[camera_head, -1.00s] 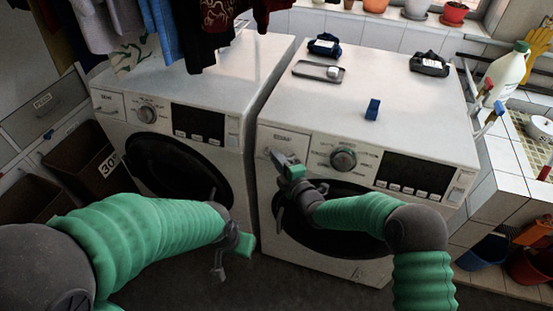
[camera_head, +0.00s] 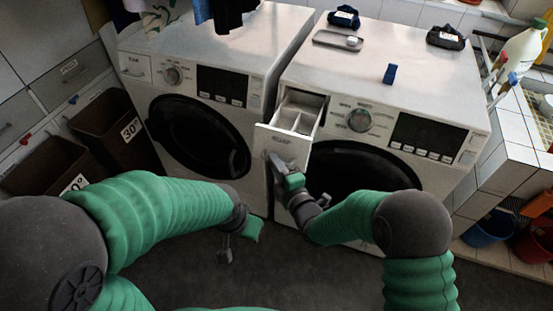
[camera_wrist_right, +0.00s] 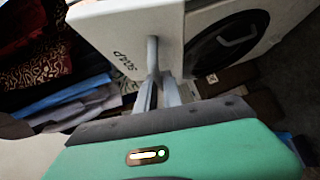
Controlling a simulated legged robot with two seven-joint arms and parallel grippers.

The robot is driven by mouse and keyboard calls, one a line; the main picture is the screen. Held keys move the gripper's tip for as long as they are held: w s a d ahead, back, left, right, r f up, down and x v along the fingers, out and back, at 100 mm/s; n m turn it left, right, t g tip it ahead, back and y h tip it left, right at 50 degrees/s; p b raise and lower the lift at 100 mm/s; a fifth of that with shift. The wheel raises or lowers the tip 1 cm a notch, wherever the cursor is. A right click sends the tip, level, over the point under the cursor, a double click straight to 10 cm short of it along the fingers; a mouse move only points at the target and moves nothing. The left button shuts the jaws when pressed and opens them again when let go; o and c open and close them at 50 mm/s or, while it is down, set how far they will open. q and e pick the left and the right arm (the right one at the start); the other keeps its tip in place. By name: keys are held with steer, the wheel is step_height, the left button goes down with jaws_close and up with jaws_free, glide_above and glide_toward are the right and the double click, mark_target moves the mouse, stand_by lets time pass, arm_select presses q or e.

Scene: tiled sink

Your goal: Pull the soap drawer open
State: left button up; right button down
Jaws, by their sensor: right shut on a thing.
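The soap drawer (camera_head: 303,112) of the right washing machine (camera_head: 420,95) stands pulled out. Its white compartments are visible from above, and its front panel (camera_head: 282,143) is clear of the machine's face. My right gripper (camera_head: 271,158) is at the lower part of that panel, shut on the drawer's handle. In the right wrist view, the grey fingers of my right gripper (camera_wrist_right: 154,78) close around the handle on the labelled drawer front (camera_wrist_right: 120,45). My left gripper (camera_head: 236,247) hangs low in front of the machines, apart from the drawer; its finger opening is unclear.
A second washing machine (camera_head: 205,110) stands to the left, its drawer closed. A grey tray (camera_head: 337,39), a blue block (camera_head: 390,74) and dark bundles rest on the right machine. Brown laundry bins (camera_head: 115,120) are at left. Buckets (camera_head: 488,228) stand at right.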

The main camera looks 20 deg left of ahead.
arm_select(q)
steer(key=shift+s, duration=0.1)
arm_select(e)
steer(key=shift+s+d+f, duration=0.1)
steer(key=shift+d+f, duration=0.2)
steer(key=c, duration=1.7)
jaws_free()
steer(key=shift+c, duration=0.2)
steer(key=shift+o, duration=1.2)
arm_select(q)
steer(key=shift+d, duration=0.35)
arm_select(e)
steer(key=shift+r, duration=0.2)
steer(key=shift+s, duration=0.1)
